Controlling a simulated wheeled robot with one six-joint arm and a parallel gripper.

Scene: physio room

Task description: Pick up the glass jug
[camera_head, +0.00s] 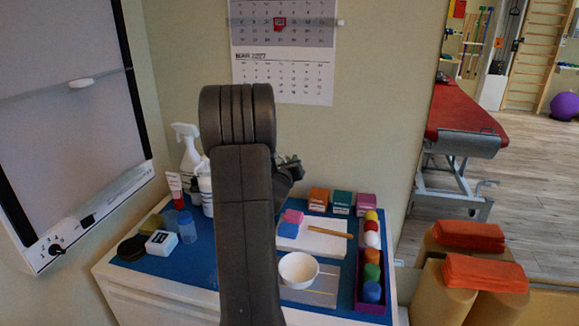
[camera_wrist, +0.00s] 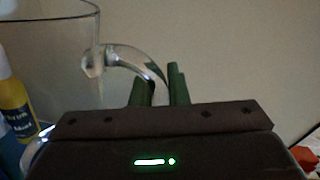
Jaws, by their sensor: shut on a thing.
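The glass jug (camera_wrist: 50,45) is clear and fills the upper left of the wrist view, with its curved handle (camera_wrist: 122,58) reaching right towards my fingers. My gripper (camera_wrist: 161,84) is shut on the handle, with one dark green finger on each side of its outer end. The jug's base is out of the wrist view. In the head view my arm covers the jug, and only a dark part of my gripper (camera_head: 289,166) shows to the right of the arm. I cannot tell whether the jug touches the surface below.
A white cabinet with a blue top (camera_head: 135,268) holds spray bottles (camera_head: 187,155), a white bowl (camera_head: 298,271), a white board (camera_head: 325,245), coloured boxes (camera_head: 341,202) and a rack of balls (camera_head: 371,270). A yellow bottle (camera_wrist: 16,105) stands close by the jug. A wall calendar hangs behind.

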